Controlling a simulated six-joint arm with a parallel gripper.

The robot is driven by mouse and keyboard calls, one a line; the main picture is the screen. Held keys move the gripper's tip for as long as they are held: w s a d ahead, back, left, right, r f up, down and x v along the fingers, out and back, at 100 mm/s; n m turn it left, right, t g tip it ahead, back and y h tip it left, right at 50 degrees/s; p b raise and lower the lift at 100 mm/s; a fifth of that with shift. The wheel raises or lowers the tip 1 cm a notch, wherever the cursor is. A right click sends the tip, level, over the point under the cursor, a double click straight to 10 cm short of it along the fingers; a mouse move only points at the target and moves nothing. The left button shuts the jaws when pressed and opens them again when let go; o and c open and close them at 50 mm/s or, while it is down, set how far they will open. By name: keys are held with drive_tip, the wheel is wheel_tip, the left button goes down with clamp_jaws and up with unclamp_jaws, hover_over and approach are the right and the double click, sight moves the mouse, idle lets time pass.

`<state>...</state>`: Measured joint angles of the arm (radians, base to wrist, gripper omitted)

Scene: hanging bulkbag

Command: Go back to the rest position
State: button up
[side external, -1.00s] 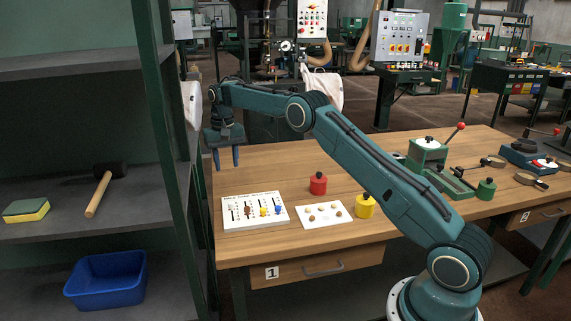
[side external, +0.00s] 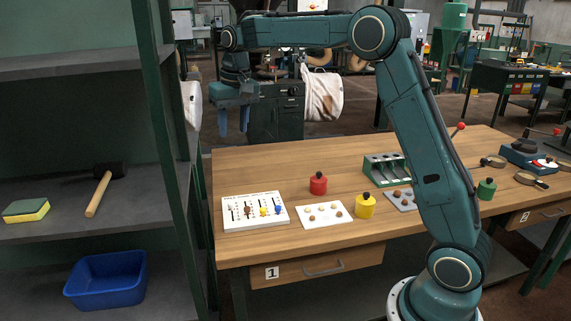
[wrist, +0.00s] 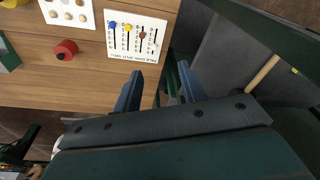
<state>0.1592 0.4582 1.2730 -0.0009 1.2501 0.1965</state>
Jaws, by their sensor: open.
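My gripper (side external: 234,121) is raised in the air above the far left corner of the wooden workbench (side external: 290,150), in the side view. Its two blue fingers point down, stand apart and hold nothing. In the wrist view my gripper (wrist: 160,85) shows its fingers spread, with the bench edge and the shelf beyond them. My arm is bent up high, with the forearm roughly level.
A green shelf rack (side external: 165,140) stands close left of my gripper, holding a mallet (side external: 98,195) and sponge (side external: 26,210). The bench bears a slider board (side external: 254,211), red weight (side external: 318,183) and yellow weight (side external: 365,206). A white bulk bag (side external: 322,96) hangs behind.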

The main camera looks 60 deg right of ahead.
drive_tip(key=s+a+r+n+t, duration=0.1)
drive_tip(key=s+a+r, duration=0.2)
drive_tip(key=s, duration=0.6)
drive_tip(key=s+a+r+n+t, duration=0.1)
drive_tip(key=s+a+r, duration=0.2)
drive_tip(key=s, duration=0.7)
drive_tip(key=s+a+f+n+t, duration=0.1)
drive_tip(key=s+f, duration=0.2)
drive_tip(key=s, duration=0.5)
drive_tip(key=s+a+f+n, duration=0.1)
drive_tip(key=s+f, duration=0.3)
drive_tip(key=s, duration=0.4)
drive_tip(key=shift+a+f+t, duration=0.15)
drive_tip(key=shift+a+t, duration=0.1)
drive_tip(key=shift+t, duration=0.15)
